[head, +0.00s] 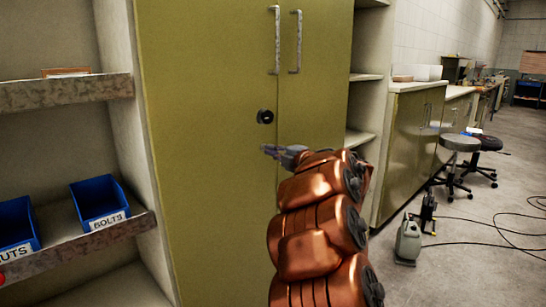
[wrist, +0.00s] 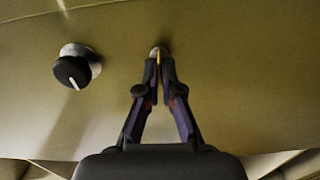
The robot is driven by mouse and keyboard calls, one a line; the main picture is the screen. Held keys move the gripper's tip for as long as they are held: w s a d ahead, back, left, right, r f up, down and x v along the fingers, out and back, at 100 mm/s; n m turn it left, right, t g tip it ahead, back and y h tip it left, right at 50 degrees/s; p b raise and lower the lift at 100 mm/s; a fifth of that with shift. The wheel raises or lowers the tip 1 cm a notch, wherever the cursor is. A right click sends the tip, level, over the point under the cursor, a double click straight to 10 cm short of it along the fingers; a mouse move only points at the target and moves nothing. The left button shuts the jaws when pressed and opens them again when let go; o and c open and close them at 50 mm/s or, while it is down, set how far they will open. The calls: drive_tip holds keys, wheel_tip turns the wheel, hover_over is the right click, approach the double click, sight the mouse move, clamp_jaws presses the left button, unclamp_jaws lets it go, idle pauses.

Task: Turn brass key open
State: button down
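A tall olive-green cabinet (head: 205,130) has two doors. In the wrist view a thin brass key (wrist: 158,57) shows as a yellow strip between my fingertips, in front of a small round metal lock (wrist: 157,49) on the door. My gripper (wrist: 159,66) has its fingertips close together on the key. In the head view my gripper (head: 268,149) is at the cabinet front, below the black knob (head: 265,116); the key and lock cannot be made out there. The knob also shows in the wrist view (wrist: 71,72), left of my fingers, with a white mark pointing down and slightly right.
Two upright metal handles (head: 275,40) (head: 296,42) are higher on the doors. Open shelves (head: 65,93) with blue bins (head: 99,200) stand at the left. At the right are low green cabinets (head: 408,150), stools (head: 460,143), a grey machine (head: 408,240) and cables on the floor.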

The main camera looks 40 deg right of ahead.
drive_tip(key=shift+n, duration=0.4)
drive_tip(key=c, duration=1.4)
unclamp_jaws()
drive_tip(key=shift+o, duration=0.2)
drive_tip(key=s, duration=1.2)
drive_tip(key=shift+a, duration=0.15)
